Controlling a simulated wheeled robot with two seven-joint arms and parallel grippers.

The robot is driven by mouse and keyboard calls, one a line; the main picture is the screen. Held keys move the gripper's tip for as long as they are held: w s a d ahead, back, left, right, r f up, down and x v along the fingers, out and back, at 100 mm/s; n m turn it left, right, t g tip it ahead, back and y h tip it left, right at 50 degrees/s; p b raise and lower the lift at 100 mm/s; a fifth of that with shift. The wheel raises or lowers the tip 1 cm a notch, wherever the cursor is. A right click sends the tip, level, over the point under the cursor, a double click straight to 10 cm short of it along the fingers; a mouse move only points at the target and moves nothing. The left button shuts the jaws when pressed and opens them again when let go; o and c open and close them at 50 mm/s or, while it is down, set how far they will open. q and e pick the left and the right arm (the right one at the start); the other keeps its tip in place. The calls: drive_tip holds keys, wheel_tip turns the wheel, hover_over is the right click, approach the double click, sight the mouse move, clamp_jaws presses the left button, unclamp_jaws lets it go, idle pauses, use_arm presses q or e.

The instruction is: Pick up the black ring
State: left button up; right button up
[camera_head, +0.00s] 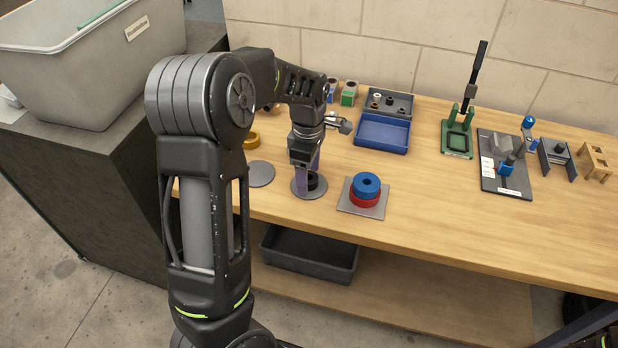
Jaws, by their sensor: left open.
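The black ring (313,183) lies on a round grey disc (301,194) near the front edge of the wooden table. My left gripper (307,176) points down over the disc with its fingers at the ring. The gripper is open, and its near finger hides part of the ring. I cannot tell whether the fingers touch it. My right gripper is not in view.
A blue ring (366,182) sits on a red ring (365,200) on a grey square plate to the right. A blue tray (381,133) stands behind. The front right tabletop is clear.

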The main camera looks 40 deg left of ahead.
use_arm(q)
drive_tip(key=shift+f, duration=0.2)
drive_tip(key=shift+c, duration=0.2)
clamp_jaws()
idle(0.8)
drive_tip(key=shift+r, duration=0.1)
wheel_tip(320, 180, up, 10)
drive_tip(key=b, duration=0.1)
idle(0.4)
idle(0.4)
